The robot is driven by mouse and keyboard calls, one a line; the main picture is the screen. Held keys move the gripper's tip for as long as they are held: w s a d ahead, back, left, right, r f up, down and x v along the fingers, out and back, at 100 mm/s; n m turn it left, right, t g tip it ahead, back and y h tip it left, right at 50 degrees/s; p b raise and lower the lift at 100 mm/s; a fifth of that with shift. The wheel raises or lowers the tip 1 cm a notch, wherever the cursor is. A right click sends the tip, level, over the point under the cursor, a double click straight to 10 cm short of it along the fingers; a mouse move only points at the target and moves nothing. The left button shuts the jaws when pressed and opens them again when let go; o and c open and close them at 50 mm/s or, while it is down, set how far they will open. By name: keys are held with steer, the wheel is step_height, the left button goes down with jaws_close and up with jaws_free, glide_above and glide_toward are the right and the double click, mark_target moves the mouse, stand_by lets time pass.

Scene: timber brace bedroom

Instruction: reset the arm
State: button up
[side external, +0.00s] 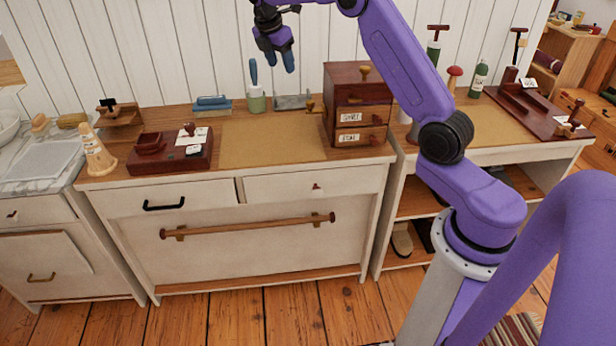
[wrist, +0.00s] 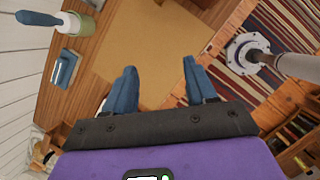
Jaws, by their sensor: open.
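My gripper (side external: 278,58) is raised in the air above the back of the wooden worktop (side external: 232,114), near the white plank wall. Its two blue fingers point down and stand apart with nothing between them. In the wrist view the gripper (wrist: 158,88) is also open and empty, with the tan mat (wrist: 135,40) below. The purple arm reaches in from the right, and its upper links pass in front of the second desk.
A wooden drawer box (side external: 357,90) stands right of the tan mat (side external: 265,140). A green cup (side external: 256,103) with a blue-handled tool, blue books (side external: 212,104) and a dark red tray (side external: 150,162) stand on the worktop. The mat is clear.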

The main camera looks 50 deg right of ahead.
steer(key=s+a+r+m+y, duration=0.1)
steer(key=s+a, duration=0.8)
steer(key=a, duration=0.3)
steer(key=s+a+r+m+y, duration=0.1)
steer(key=s+a+y, duration=0.1)
steer(key=s+a, duration=0.75)
steer(key=s+f+m, duration=0.1)
steer(key=s+f, duration=0.1)
steer(key=s, duration=1.1)
steer(key=s+a+f+m+y, duration=0.1)
steer(key=s+f+m, duration=0.1)
steer(key=s, duration=1.1)
steer(key=shift+s+a+f, duration=0.15)
steer(key=shift+a+f, duration=0.05)
steer(key=shift+f, duration=0.55)
